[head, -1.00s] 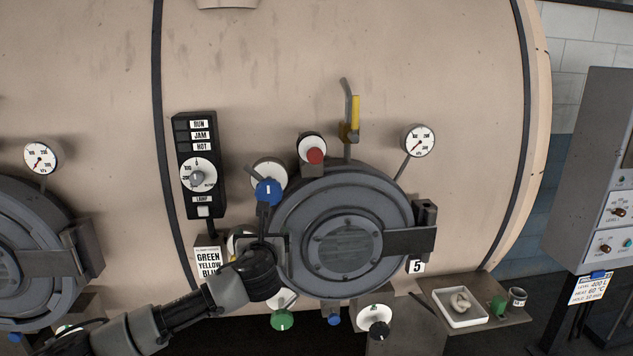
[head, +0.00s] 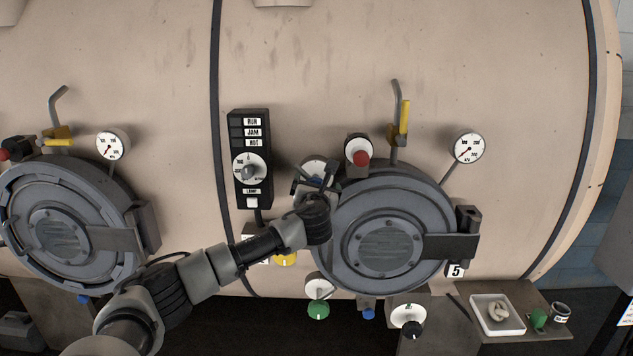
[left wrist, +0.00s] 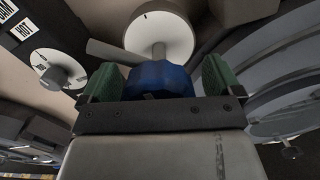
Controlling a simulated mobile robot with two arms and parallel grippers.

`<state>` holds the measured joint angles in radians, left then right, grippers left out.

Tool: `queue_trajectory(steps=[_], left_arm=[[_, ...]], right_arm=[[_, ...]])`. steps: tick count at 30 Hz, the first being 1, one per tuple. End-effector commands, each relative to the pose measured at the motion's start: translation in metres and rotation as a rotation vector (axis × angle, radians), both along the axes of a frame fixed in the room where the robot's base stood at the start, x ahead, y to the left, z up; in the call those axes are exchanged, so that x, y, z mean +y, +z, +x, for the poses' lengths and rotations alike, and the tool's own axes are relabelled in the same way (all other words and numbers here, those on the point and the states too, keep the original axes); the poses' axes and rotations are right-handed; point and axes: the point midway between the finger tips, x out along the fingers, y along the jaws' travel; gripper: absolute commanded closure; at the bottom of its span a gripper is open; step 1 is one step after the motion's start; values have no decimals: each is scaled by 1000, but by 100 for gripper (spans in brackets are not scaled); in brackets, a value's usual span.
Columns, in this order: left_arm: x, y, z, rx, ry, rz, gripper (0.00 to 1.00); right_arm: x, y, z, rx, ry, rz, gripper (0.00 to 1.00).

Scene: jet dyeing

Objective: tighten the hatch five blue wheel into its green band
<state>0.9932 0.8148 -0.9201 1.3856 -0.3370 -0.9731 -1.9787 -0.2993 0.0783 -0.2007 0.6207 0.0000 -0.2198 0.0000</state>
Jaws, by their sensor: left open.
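The hatch five blue wheel (left wrist: 160,82) sits between the green pads of my left gripper (left wrist: 160,78) in the left wrist view. The jaws are open around it, with a narrow gap at each side. Its white dial disc (left wrist: 158,36), with a short black mark, shows behind it. No green band can be made out on the visible part. In the head view my left gripper (head: 316,184) reaches the dial (head: 318,168) at the upper left of hatch five (head: 385,240), and mostly hides the blue wheel. My right gripper is not in view.
A red knob (head: 361,158) and a yellow-handled lever (head: 404,117) stand above the hatch. A black control panel (head: 250,130) is left of the wheel. A yellow knob (head: 285,259) and green knob (head: 318,310) sit below. A shelf holds a white tray (head: 497,328).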

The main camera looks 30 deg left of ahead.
Motion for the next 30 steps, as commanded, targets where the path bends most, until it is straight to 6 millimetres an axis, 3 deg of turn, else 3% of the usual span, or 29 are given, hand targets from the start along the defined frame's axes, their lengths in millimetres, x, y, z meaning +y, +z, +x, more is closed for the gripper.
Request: queue_trajectory(steps=[11,21,30], left_arm=[[2,-1,4,0,-1,0,7],[2,0,4,0,-1,-1,56],[2,-1,4,-20,-2,-35,56]], right_arm=[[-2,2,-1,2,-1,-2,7],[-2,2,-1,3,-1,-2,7],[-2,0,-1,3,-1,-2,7]])
